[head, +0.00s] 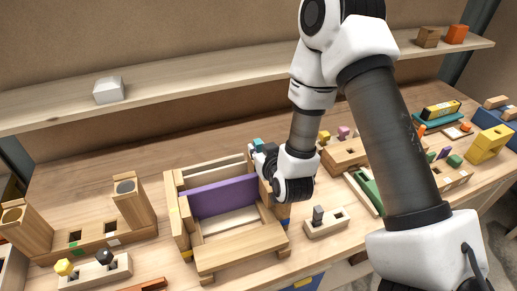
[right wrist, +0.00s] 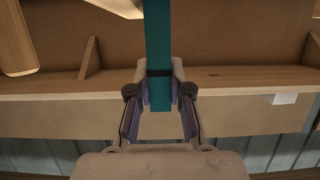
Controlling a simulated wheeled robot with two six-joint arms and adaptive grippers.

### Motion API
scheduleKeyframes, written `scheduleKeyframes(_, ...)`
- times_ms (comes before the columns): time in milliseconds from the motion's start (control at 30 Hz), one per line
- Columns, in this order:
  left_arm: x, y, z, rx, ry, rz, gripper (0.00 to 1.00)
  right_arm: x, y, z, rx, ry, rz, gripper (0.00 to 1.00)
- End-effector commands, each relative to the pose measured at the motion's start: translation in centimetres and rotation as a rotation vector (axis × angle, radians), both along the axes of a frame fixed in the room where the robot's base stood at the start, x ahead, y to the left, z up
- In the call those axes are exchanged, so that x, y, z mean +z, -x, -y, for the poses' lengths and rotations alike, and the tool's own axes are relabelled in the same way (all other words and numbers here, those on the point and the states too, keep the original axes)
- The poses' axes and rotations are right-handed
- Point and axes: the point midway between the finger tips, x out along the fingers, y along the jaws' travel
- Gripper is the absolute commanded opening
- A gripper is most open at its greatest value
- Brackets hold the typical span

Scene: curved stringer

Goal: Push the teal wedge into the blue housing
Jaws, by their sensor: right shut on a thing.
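My right gripper (head: 268,163) is shut on the teal wedge (head: 257,142) at the right rear corner of a wooden frame. In the head view only a small teal end shows above the fingers. In the right wrist view the teal wedge (right wrist: 158,40) is a long straight bar between the fingertips (right wrist: 160,88), running up out of the picture. A blue part (head: 284,211) shows at the frame's right side, partly hidden by my gripper; I cannot tell whether it is the blue housing. My left gripper is not in view.
The wooden frame (head: 240,243) holds a purple board (head: 222,197). Wooden posts (head: 132,203) stand to the left, and a small block with a grey peg (head: 318,216) lies to the right. A blue bin (head: 490,120) is at far right. A shelf (head: 200,78) runs behind.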

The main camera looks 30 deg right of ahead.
Motion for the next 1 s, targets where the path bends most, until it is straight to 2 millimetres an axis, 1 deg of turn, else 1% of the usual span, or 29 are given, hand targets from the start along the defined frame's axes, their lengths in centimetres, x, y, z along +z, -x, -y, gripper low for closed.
scheduleKeyframes(967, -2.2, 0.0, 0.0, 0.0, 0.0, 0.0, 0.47, -2.6, 0.0, 0.0, 0.0, 0.0, 0.0, 0.0)
scheduleKeyframes(1000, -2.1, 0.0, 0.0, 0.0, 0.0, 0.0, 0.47, -2.4, 0.0, 0.0, 0.0, 0.0, 0.0, 0.29)
